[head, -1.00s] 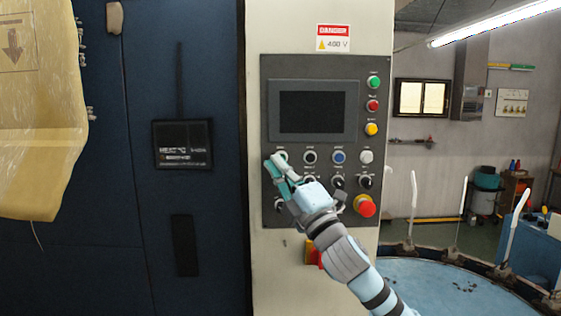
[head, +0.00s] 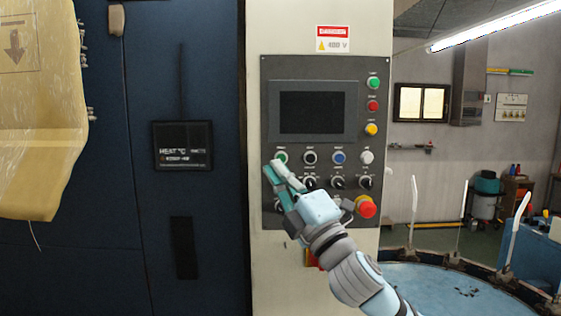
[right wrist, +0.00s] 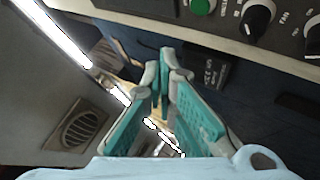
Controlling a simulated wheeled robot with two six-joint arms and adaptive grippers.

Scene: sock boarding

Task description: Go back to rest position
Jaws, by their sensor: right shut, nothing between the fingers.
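My right gripper (head: 273,170) is in front of the lower left part of the control panel (head: 312,68) in the head view. Its fingers point up and left, just below the green button (head: 281,157). In the right wrist view the teal fingers (right wrist: 164,75) meet at their tips with nothing between them. A green button (right wrist: 202,6) and black knobs (right wrist: 258,18) show at the top of that view, apart from the fingers. My left gripper is not in either view.
A red emergency stop (head: 366,207) sits right of my right wrist. A dark blue machine door (head: 190,80) and a yellowish sheet (head: 40,110) are at the left. A round blue-topped table (head: 430,285) with upright white forms (head: 414,205) stands at the lower right.

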